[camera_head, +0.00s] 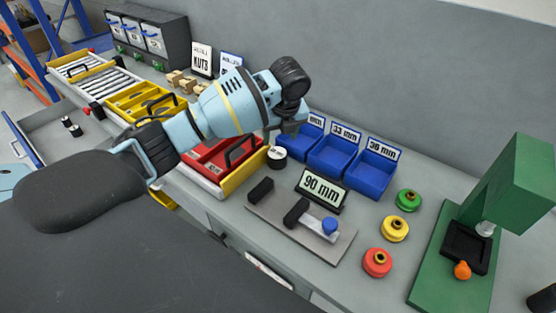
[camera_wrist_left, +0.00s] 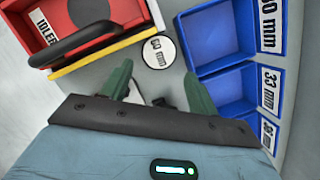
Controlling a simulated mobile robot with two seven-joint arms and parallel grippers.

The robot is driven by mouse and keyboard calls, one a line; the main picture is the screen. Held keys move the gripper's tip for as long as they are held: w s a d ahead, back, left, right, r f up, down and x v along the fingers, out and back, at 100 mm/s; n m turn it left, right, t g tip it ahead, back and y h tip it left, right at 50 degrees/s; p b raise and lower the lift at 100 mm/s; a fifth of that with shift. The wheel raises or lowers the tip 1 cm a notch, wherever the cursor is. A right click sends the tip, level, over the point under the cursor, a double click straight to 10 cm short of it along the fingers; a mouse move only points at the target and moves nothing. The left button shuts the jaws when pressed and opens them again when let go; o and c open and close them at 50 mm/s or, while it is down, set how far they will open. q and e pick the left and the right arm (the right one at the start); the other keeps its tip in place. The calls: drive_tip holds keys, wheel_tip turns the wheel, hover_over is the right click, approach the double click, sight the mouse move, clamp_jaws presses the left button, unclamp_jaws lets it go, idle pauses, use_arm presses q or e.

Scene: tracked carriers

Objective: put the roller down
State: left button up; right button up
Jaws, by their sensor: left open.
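A short black roller with a white, lettered top (camera_head: 276,157) stands upright on the grey bench, between the red tray and the blue bins. In the left wrist view its round white top (camera_wrist_left: 158,52) lies just beyond my fingertips and reads as a size in mm. My left gripper (camera_head: 281,137) is above and beside it; in the left wrist view its green fingers (camera_wrist_left: 158,72) are apart with nothing held between them. The fingertips are partly hidden in the head view, and I cannot tell their exact gap to the roller. My right gripper is not in view.
A red tray with a black handle (camera_head: 207,167) is left of the roller. Blue bins (camera_head: 331,155) stand right of it. A gauge plate (camera_head: 335,247) with a 90 mm display (camera_head: 321,190) lies in front. Coloured knobs (camera_head: 394,229) and a green press (camera_head: 515,180) are further right.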

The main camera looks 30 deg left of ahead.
sight(277, 153)
use_arm(q)
drive_tip(key=shift+x, duration=3.95)
drive_tip(key=c, duration=0.9)
wheel_tip(277, 153, up, 10)
drive_tip(key=shift+r, duration=0.1)
